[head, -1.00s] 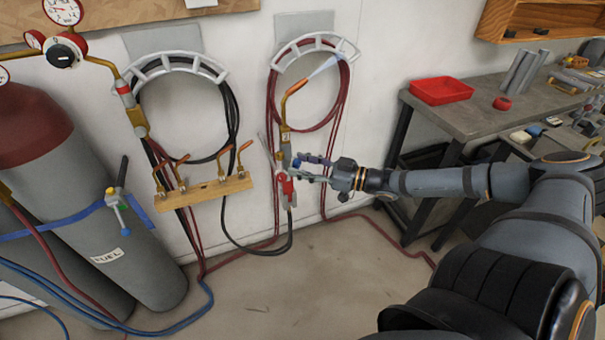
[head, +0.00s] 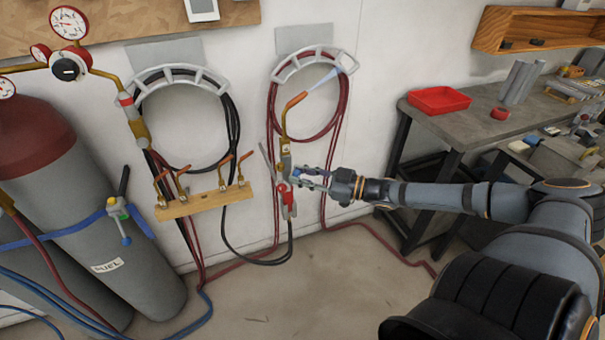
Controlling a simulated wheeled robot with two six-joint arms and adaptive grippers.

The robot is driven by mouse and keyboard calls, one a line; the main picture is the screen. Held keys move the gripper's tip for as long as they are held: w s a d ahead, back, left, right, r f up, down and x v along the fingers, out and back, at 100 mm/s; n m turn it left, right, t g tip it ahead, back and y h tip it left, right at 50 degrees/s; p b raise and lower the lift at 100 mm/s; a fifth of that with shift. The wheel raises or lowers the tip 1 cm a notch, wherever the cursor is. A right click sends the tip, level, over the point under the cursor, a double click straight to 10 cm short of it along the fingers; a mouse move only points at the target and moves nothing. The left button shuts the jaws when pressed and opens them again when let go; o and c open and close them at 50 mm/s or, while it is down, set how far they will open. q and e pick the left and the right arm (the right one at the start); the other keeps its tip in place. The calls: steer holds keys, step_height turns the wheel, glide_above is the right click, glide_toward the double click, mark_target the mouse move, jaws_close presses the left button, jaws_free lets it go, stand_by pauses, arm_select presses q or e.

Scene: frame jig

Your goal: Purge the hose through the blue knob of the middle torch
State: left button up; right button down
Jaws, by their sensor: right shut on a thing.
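The torch (head: 285,158) with an orange-brown curved neck stands upright in front of the right hose hanger, its tip pointing up and right. A pale bluish cone (head: 325,80) extends from the tip. A red knob (head: 283,188) sits low on the torch's left side. My right gripper (head: 305,175) reaches in from the right and is shut at the torch's right side, on the small blue knob, which the fingers mostly hide. How far the knob is turned cannot be told. My left gripper is not in view.
A wooden rack (head: 205,204) with several brass torch tips is on the wall to the left. Grey gas cylinders (head: 110,240) stand at left. Hoses hang on hangers (head: 180,72) and run along the floor. A workbench (head: 460,125) with a red tray (head: 439,99) stands at right.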

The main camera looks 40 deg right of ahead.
steer(key=c, duration=1.1)
jaws_free()
